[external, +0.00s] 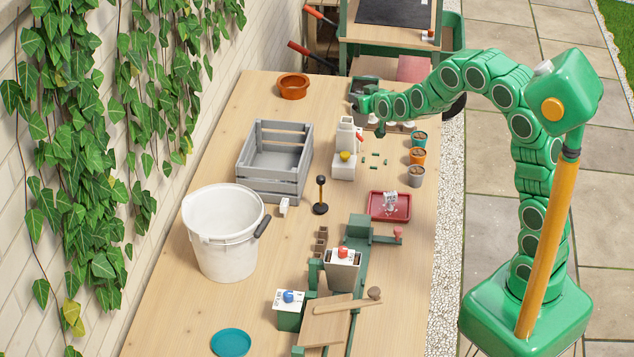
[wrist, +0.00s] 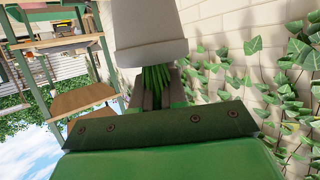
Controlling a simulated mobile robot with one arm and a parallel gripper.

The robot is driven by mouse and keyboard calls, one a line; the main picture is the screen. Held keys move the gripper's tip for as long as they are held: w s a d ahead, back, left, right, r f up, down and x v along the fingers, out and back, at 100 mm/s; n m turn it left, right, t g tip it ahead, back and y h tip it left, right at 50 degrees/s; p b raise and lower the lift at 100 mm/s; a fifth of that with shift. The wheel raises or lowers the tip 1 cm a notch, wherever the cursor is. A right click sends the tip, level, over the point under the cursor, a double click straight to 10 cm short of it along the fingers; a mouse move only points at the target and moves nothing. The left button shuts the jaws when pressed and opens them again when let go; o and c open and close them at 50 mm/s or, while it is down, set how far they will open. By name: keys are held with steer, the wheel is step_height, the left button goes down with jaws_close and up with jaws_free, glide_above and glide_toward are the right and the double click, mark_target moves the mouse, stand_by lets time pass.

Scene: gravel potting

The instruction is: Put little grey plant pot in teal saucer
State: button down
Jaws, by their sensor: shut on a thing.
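A light grey pot (wrist: 150,38) with a thick rim shows close up in the wrist view, with green leaves (wrist: 156,77) at its rim. My gripper (wrist: 162,92) is shut at the leaves and rim, and the fingertips are partly hidden there. In the external view my gripper (external: 368,105) is over the far part of the table, and the held pot cannot be made out clearly there. The teal saucer (external: 230,343) lies flat and empty at the near end of the table, far from my gripper.
A white bucket (external: 224,245) and a grey crate (external: 268,190) stand along the wall side. Small pots (external: 415,158) line the right edge. A red tray (external: 403,215), a black-knobbed stand (external: 320,196) and a green bench device (external: 342,270) occupy the middle. An orange dish (external: 292,86) is at the back.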

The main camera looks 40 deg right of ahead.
steer(key=s+a+n+y, duration=0.1)
steer(key=s+a, duration=0.3)
steer(key=a, duration=0.8)
steer(key=s+a+r+n+y, duration=0.1)
steer(key=s+a, duration=0.3)
steer(key=a, duration=0.9)
steer(key=s+a+y, duration=0.1)
steer(key=s+a, duration=0.3)
steer(key=a, duration=0.8)
steer(key=s+a+f+n+y, duration=0.1)
steer(key=s+a, duration=0.6)
steer(key=s, duration=0.3)
steer(key=s+a+f+n, duration=0.1)
steer(key=s+a, duration=0.5)
steer(key=s, duration=0.4)
steer(key=s+a+f+y, duration=0.1)
steer(key=s+a+f, duration=0.1)
steer(key=s+a, duration=0.65)
steer(key=shift+g, duration=0.3)
steer(key=shift+w+a+f, duration=0.95)
steer(key=shift+a+f, duration=0.7)
steer(key=shift+f, duration=1.3)
steer(key=shift+w+a+f, duration=0.9)
steer(key=shift+a+f, duration=0.75)
steer(key=shift+f, duration=1.25)
steer(key=shift+w+a+f, duration=0.95)
steer(key=shift+a+f, duration=0.7)
steer(key=shift+f, duration=1.3)
steer(key=shift+f, duration=0.1)
